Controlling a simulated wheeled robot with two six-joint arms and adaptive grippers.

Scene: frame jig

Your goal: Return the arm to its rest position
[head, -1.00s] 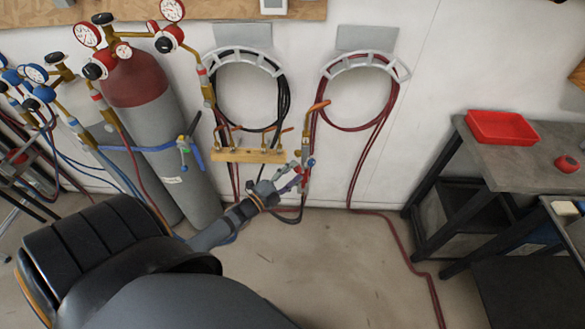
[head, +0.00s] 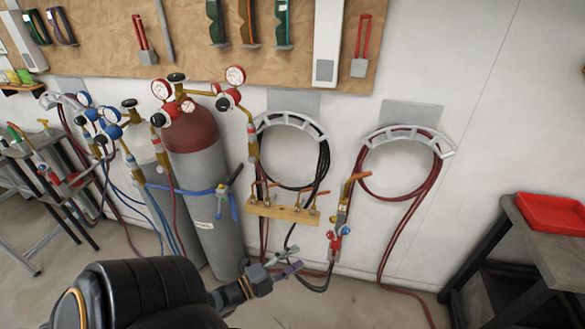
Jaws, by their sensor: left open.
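My left arm (head: 150,295) comes in from the bottom left. Its left gripper (head: 292,258) is open and appears empty, with its fingers pointing right. It is left of and below the torch (head: 336,238), with a visible gap between them. My right gripper is not in view.
A red-topped cylinder (head: 203,165) and a paler one stand strapped to the left, with gauges on top. Hose coils hang on wall hooks (head: 408,135). A grey bench with a red tray (head: 552,213) is at the right. Floor is open between.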

